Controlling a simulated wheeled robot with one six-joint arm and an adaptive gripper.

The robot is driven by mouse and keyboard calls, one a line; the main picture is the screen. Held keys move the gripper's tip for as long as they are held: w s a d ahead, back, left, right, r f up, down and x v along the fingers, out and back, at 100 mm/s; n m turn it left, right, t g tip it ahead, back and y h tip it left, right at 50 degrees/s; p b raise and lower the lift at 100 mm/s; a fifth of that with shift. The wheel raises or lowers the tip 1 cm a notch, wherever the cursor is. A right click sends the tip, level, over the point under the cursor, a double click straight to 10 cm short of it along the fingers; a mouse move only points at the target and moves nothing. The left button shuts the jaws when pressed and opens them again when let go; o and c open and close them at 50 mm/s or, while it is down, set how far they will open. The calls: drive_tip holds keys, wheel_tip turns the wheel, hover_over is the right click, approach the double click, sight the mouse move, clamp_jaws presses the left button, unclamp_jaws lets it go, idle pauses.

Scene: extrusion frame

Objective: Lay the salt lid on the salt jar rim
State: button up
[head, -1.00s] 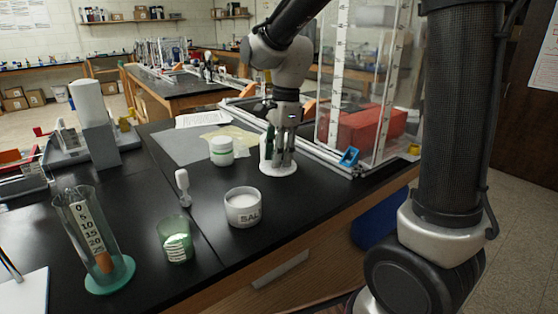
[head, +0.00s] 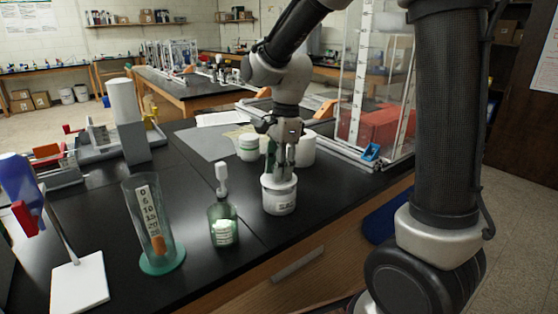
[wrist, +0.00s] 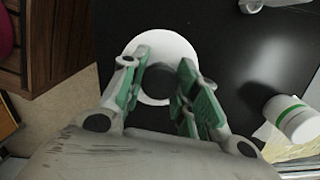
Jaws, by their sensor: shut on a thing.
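The white salt jar (head: 279,201) stands upright near the front edge of the black bench in the head view. The salt lid (head: 267,181) is a white disc at the jar's rim; I cannot tell whether it touches or hovers just above. In the wrist view the lid (wrist: 175,48) shows as a white disc with a dark round knob (wrist: 160,82). My gripper (head: 280,170) is over the jar, its green-padded fingers shut on the lid's knob; it also shows in the wrist view (wrist: 160,76). The jar's opening is hidden under the lid.
A white jar with a green band (head: 249,147) and a white cylinder (head: 306,150) stand behind my gripper. A clear-walled frame (head: 378,85) stands at back right.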

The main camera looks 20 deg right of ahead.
drive_tip(key=shift+f, duration=0.35)
drive_tip(key=shift+f, duration=0.55)
idle(0.7)
drive_tip(key=o, duration=1)
drive_tip(key=shift+o, duration=0.2)
drive_tip(key=shift+r, duration=0.1)
